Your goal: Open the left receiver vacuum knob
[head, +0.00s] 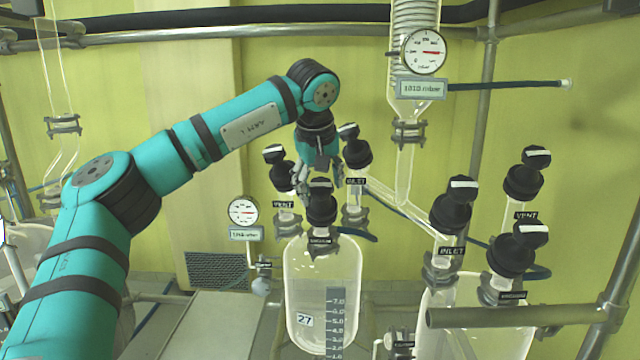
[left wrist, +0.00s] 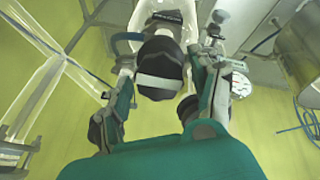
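The left receiver (head: 322,285) is a clear glass vessel marked 27 with a level scale. Its vacuum knob (head: 320,207) is black with a white stripe and stands at the front of its lid, above a small black label. In the left wrist view the vacuum knob (left wrist: 161,68) shows between the two fingers, its stripe running across the picture. My left gripper (head: 318,180) is open, reaching down just behind and above this knob. In the wrist view the gripper (left wrist: 165,48) has a finger on each side of it; contact cannot be told. My right gripper is not in view.
The left receiver's vent knob (head: 280,170) and inlet knob (head: 356,150) stand close on either side of my gripper. The right receiver's inlet knob (head: 452,208), vent knob (head: 525,178) and vacuum knob (head: 516,250) are farther right. A lower gauge (head: 243,211) and an upper gauge (head: 424,51) show.

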